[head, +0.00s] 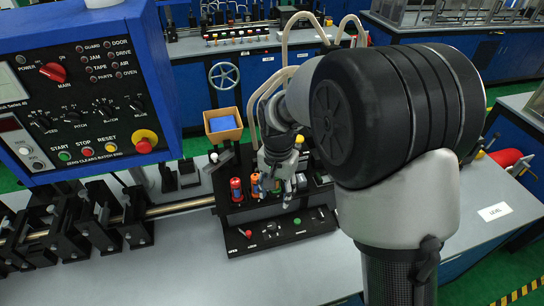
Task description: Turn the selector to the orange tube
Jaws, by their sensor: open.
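A black unit (232,217) on the grey bench holds a red tube (236,190), an orange tube (256,186) and a green-marked tube beside them, partly hidden by my arm. Its sloped front panel carries a small red control (247,233), a dark knob with pale marks (270,229) and a green button (297,221). Which of these is the selector, and where it points, is too small to tell. My gripper (286,196) is open, hanging over the right part of the unit, behind and above the front panel, apart from the knob. Its fingertips are small and partly hard to make out.
A blue control box (85,95) with knobs and buttons stands at left. Black clamps on a rail (160,208) run across the bench. An orange-brown bin (222,125) stands behind the unit. The bench front is clear. My arm covers much of the right side.

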